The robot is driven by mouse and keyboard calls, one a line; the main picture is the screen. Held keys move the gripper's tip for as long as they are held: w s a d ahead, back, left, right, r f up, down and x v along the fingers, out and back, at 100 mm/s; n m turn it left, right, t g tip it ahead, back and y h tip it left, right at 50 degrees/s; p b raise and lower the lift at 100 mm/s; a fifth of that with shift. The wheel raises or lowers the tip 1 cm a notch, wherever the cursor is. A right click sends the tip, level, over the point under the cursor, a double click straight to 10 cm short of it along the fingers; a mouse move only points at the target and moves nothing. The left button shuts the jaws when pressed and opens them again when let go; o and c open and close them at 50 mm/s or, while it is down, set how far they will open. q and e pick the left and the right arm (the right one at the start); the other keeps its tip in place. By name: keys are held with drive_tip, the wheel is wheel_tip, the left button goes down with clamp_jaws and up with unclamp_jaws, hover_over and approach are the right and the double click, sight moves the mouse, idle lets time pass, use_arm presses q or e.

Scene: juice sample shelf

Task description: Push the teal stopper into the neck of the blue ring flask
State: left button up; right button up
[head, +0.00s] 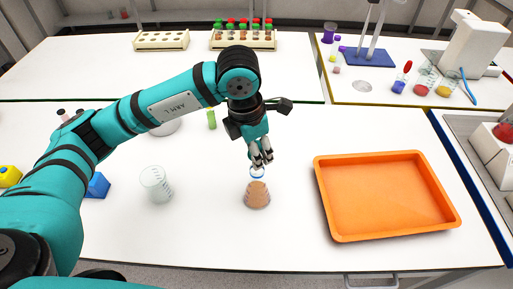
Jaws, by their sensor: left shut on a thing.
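The blue ring flask (257,195) stands upright on the white bench, a conical glass with orange-brown liquid and a blue ring around its neck. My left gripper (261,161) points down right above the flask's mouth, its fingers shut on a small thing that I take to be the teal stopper. The fingers hide that thing almost wholly, and I cannot tell whether it touches the neck. My right gripper is not in view.
An empty orange tray (385,238) lies right of the flask. A clear beaker (156,184) stands to the left. A small green vial (211,119) and a blue block (98,186) stand further off. Tube racks (243,40) are at the back. The bench around the flask is clear.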

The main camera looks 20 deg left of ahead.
sight(257, 184)
use_arm(q)
drive_tip(key=shift+d+f+b, duration=0.15)
drive_tip(key=shift+f+b, duration=0.15)
drive_tip(key=shift+f, duration=1.1)
drive_tip(key=shift+r, duration=0.1)
drive_tip(key=shift+b, duration=0.5)
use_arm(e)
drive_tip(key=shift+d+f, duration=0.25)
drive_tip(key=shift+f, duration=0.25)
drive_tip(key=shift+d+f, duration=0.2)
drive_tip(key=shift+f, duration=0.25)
use_arm(q)
drive_tip(key=shift+b, duration=0.4)
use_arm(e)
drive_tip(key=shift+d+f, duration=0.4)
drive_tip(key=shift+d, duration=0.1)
use_arm(q)
drive_tip(key=shift+f+b, duration=0.7)
drive_tip(key=shift+b, duration=0.1)
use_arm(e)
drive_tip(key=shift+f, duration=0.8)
